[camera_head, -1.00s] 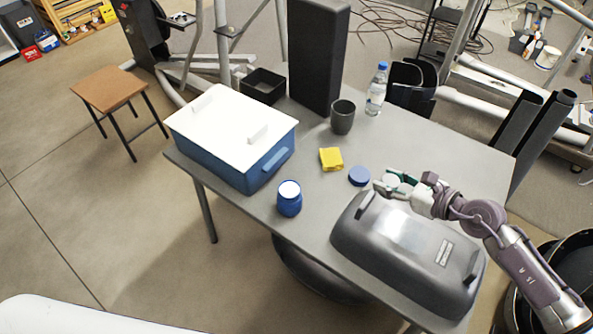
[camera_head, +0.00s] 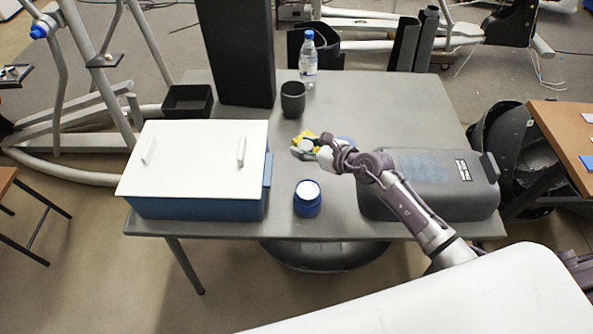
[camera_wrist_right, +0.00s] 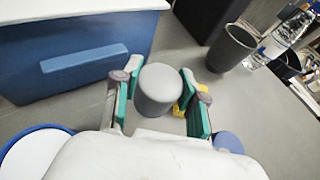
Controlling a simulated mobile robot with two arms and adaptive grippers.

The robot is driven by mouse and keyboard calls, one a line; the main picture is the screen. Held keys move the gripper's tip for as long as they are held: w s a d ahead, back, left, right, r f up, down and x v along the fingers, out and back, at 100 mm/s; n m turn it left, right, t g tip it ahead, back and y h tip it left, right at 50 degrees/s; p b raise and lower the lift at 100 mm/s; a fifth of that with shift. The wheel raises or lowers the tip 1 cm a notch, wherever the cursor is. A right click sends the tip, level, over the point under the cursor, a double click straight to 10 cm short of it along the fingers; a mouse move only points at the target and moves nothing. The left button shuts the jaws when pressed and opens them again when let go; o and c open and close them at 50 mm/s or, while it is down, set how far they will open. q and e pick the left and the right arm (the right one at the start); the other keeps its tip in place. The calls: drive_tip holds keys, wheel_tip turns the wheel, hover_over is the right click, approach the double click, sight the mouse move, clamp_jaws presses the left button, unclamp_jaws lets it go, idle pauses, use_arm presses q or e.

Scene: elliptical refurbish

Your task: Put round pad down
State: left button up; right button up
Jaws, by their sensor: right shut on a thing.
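The round pad (camera_wrist_right: 159,88) is a light grey, thick disc between the green-lined fingers of my right gripper (camera_wrist_right: 160,95) in the right wrist view. My right gripper (camera_head: 309,147) is shut on it above the grey table (camera_head: 215,77). In the head view the pad (camera_head: 302,154) is small and partly hidden by the fingers. The yellow sponge (camera_head: 301,137) lies behind the gripper, mostly covered by it. My left gripper is out of view.
A blue bin with white lid (camera_head: 195,205) stands left, a blue jar (camera_head: 307,203) in front, a grey case (camera_head: 430,185) right. The table's right rear is clear.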

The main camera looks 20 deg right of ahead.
drive_tip(key=b, duration=0.1)
hover_over(305, 174)
wheel_tip(305, 174, down, 4)
drive_tip(key=shift+w+d+f, duration=0.1)
drive_tip(key=shift+f, duration=0.05)
wheel_tip(305, 174, down, 3)
drive_tip(key=shift+f+b, duration=0.1)
drive_tip(key=shift+b, duration=0.7)
drive_tip(key=shift+f, duration=0.25)
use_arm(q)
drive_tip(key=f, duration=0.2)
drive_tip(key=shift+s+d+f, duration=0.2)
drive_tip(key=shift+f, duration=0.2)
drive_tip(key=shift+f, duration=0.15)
use_arm(e)
drive_tip(key=shift+f, duration=0.1)
drive_tip(key=o, duration=0.7)
drive_tip(key=shift+c, duration=0.2)
